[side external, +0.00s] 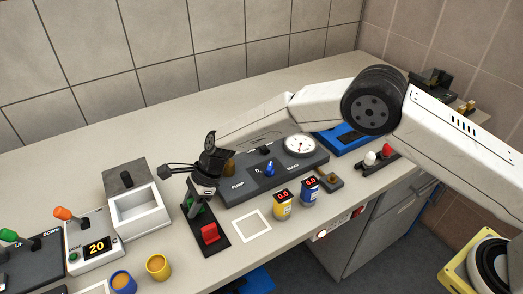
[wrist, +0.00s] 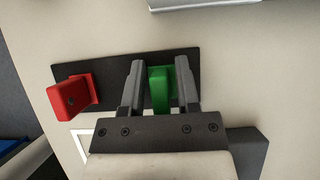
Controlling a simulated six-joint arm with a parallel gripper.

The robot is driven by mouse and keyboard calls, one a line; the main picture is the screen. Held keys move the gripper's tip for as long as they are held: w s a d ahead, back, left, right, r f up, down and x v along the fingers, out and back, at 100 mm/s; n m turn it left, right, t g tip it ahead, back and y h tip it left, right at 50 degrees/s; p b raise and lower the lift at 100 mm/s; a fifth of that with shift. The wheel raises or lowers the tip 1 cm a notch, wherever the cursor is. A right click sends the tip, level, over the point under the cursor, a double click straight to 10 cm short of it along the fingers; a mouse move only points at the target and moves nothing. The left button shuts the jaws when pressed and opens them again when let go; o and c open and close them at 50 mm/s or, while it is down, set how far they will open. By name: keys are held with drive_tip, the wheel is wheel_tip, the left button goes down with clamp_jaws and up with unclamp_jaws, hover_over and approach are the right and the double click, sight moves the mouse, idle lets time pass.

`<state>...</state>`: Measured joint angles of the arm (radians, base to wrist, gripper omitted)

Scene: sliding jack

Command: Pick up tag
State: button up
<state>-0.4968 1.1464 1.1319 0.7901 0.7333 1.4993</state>
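A green tag (wrist: 161,88) and a red tag (wrist: 75,97) stand apart on a black base plate (wrist: 112,72) in the wrist view. In the side view the red tag (side external: 209,232) is at the near end of the black plate (side external: 222,247). My gripper (wrist: 160,66) is over the plate, with one finger on each side of the green tag. A narrow gap shows between the left finger and the green tag, so the fingers look open around it. In the side view my gripper (side external: 196,205) points down and partly hides the green tag.
A white square outline (side external: 252,226) lies right of the plate. Yellow (side external: 283,206) and blue (side external: 309,193) gauges stand beyond it. A dark pump panel (side external: 265,166) is behind. A white box (side external: 136,206) and yellow cup (side external: 158,267) stand to the left.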

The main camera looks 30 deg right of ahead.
clamp_jaws()
drive_tip(key=shift+r, duration=0.1)
drive_tip(key=shift+r, duration=0.8)
drive_tip(key=s+d+r, duration=0.7)
drive_tip(key=s+r, duration=0.4)
drive_tip(key=s, duration=0.1)
drive_tip(key=shift+d+r, duration=0.1)
idle(0.3)
